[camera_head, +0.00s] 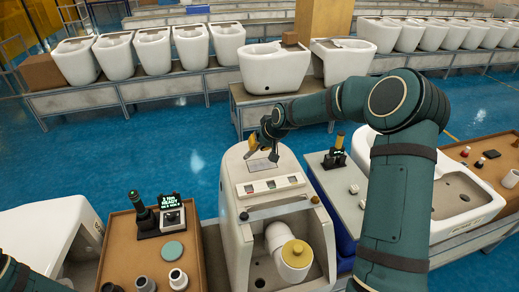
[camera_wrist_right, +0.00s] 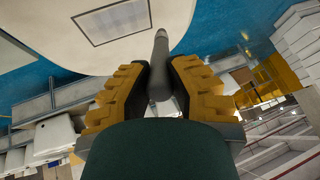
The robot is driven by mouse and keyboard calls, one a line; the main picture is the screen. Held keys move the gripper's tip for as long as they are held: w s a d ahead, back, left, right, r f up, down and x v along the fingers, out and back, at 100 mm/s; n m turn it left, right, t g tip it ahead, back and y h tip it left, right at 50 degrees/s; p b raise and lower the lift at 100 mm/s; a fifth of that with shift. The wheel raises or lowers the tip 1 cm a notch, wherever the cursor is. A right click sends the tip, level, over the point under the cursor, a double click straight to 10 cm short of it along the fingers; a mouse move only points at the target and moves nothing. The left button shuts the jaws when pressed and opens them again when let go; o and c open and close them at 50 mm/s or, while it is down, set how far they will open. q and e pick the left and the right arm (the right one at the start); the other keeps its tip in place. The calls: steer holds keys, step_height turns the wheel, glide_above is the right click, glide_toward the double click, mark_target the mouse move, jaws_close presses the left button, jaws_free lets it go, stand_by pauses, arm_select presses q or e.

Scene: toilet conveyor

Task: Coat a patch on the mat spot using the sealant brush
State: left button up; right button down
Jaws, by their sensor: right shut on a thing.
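My right gripper (camera_head: 262,146) is above the top of the white toilet unit (camera_head: 234,176) in the head view. In the right wrist view its yellow fingers (camera_wrist_right: 158,85) are shut on a grey, rod-like brush (camera_wrist_right: 160,58), whose far end reaches out over the white surface. A pale rectangular patch with a thin dark outline, the mat spot (camera_wrist_right: 112,20), lies on that surface, left of the brush end. It also shows below the gripper in the head view (camera_head: 262,166). I cannot tell whether the brush touches the surface. My left gripper is out of view.
A brown tray (camera_head: 118,245) at the left holds a dark bottle-like tool, a lit display (camera_head: 172,213), a teal disc (camera_head: 172,251) and cups. A grey side table (camera_head: 345,205) stands to the right. White toilet bowls (camera_head: 275,68) line the conveyor behind, across blue floor.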

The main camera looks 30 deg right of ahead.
steer(key=shift+r, duration=0.6)
steer(key=shift+w+a+r+p, duration=0.1)
steer(key=shift+r+p, duration=0.45)
steer(key=shift+r, duration=0.2)
steer(key=shift+r+p, duration=0.55)
steer(key=shift+r, duration=0.65)
steer(key=shift+s+a+f+b, duration=0.15)
steer(key=shift+s+f+b, duration=0.2)
steer(key=shift+s+b, duration=0.35)
